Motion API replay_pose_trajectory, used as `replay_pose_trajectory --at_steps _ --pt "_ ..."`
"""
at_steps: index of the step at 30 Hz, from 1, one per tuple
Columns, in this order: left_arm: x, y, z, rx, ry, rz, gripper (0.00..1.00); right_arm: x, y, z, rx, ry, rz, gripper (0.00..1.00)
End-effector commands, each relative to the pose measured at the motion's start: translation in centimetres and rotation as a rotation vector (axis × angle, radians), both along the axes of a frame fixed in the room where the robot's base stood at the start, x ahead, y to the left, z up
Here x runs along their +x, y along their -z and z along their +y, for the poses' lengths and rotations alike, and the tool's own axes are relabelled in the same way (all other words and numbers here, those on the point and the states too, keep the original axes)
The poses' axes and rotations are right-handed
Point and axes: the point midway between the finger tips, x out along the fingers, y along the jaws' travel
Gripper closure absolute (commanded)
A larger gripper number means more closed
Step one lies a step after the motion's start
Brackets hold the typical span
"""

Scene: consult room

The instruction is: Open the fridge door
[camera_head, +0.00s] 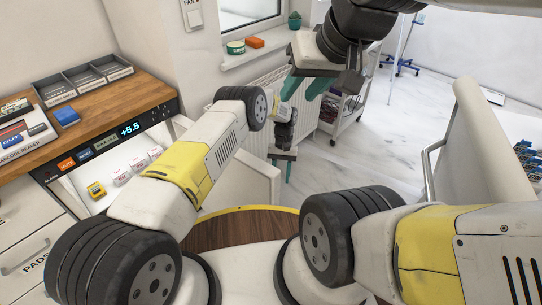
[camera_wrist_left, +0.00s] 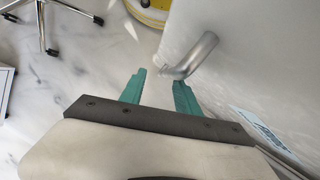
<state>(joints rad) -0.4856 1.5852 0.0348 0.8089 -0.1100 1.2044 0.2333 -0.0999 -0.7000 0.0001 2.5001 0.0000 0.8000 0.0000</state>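The fridge (camera_head: 75,178) is built in under the wooden counter at the left, with a lit +5.5 display. Small boxes show inside it. Its white door (camera_head: 248,183) appears swung outward, partly hidden behind my left arm. In the left wrist view the white door panel (camera_wrist_left: 245,75) fills the right side, with a bent metal handle (camera_wrist_left: 198,55). My left gripper (camera_head: 281,162) is beside the door's outer edge. Its green fingers (camera_wrist_left: 158,88) are apart, with the handle's bent end near their tips; contact is unclear. My right gripper (camera_head: 305,88) is open and empty, higher up.
A radiator (camera_head: 255,90) and a wheeled cart (camera_head: 345,110) stand behind my grippers. A padded couch (camera_head: 478,130) with a metal rail is at the right. Marble floor (camera_head: 345,160) is clear between.

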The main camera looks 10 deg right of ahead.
Motion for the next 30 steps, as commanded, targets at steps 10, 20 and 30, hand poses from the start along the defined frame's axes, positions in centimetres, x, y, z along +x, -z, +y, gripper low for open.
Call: replay_pose_trajectory --at_steps 10,20,30 --pt "0.0 0.2 0.4 0.007 0.000 0.004 0.64 0.0 0.0 0.0 0.000 0.000 0.000 0.64" --pt "1.3 -3.1 -0.1 0.006 0.000 0.001 0.64 0.0 0.0 0.0 0.000 0.000 0.000 0.64" --pt "2.7 -6.9 -0.8 0.005 0.002 0.003 0.64 0.0 0.0 0.0 0.000 0.000 0.000 0.64"
